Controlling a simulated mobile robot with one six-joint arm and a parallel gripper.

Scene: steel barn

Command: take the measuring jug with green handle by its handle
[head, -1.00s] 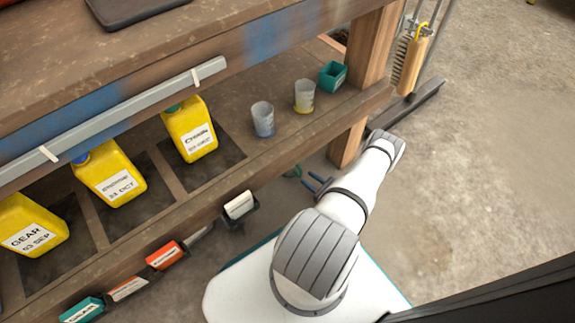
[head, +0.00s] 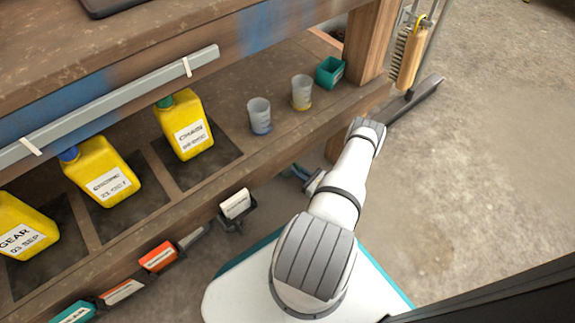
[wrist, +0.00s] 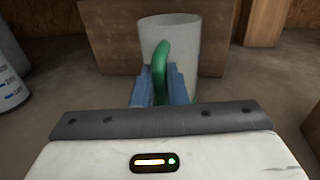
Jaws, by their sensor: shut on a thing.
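The measuring jug (wrist: 186,40) is a pale, translucent cup with a green handle (wrist: 162,52) on its near side. It stands upright in the wrist view, straight ahead of my gripper (wrist: 159,86). The blue fingers are shut on the green handle, one on each side of it. Whether the jug rests on the floor or is raised cannot be told. In the head view my gripper (head: 299,173) shows only partly, beside the lower shelf's front edge, and the jug is hidden.
A wooden block (wrist: 110,40) stands behind the jug, and a white container (wrist: 8,75) is at left. Above, the shelf (head: 225,165) holds a blue-based cup (head: 259,116), a yellow-based cup (head: 301,92), a teal bin (head: 330,72) and yellow canisters (head: 185,124). Open floor lies right.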

